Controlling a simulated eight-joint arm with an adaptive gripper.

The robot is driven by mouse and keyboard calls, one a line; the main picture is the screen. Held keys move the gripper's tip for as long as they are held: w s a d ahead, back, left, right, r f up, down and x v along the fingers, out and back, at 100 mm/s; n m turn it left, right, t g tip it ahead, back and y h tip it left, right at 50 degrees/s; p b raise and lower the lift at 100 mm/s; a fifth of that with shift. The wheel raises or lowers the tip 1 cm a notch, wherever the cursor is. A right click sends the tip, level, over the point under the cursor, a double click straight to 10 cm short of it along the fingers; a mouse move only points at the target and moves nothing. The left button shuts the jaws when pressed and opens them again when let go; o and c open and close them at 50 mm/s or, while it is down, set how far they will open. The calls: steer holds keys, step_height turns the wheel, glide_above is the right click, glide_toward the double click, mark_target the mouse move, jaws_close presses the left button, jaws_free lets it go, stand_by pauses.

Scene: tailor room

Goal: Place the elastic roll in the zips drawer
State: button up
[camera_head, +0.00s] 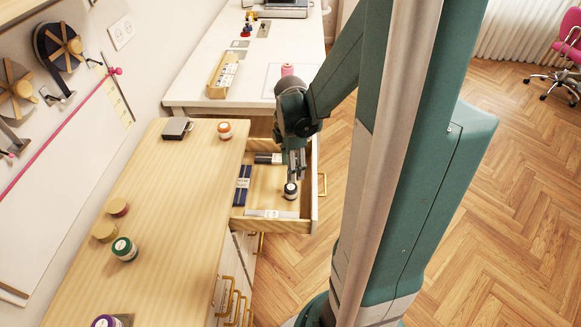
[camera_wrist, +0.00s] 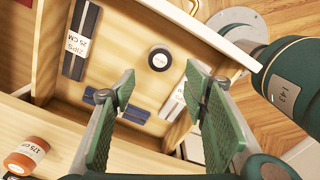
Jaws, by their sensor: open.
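The drawer (camera_head: 308,208) is pulled open from the wooden counter; its wall also shows in the wrist view (camera_wrist: 215,35). A small round roll with a black rim and pale top (camera_head: 290,190) lies on its floor, seen end-on in the wrist view (camera_wrist: 159,60); I take it for the elastic roll, its label too small to read. A dark pack labelled ZIPS 25 CM (camera_wrist: 82,38) lies along one side. My gripper (camera_head: 294,174) is above the drawer, pointing down; in the wrist view its green fingers (camera_wrist: 159,74) are apart and empty, with the roll beyond the tips.
A dark blue pack (camera_head: 242,186) and a white-labelled pack (camera_head: 270,213) lie along other drawer sides. The middle of the drawer floor is clear around the roll.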

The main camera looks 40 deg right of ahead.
stand_by(0.4)
steer(key=s+a+r+m+t, duration=0.2)
steer(key=a+r+m+t, duration=0.1)
steer(key=a+r+m, duration=0.4)
steer(key=s+a+r+m+t, duration=0.3)
steer(key=a+r+m, duration=0.4)
steer(key=a+r, duration=0.5)
steer(key=shift+s+a+r+t, duration=0.25)
steer(key=shift+a+r+t, duration=0.25)
steer(key=shift+a, duration=2.6)
steer(key=shift+f, duration=0.1)
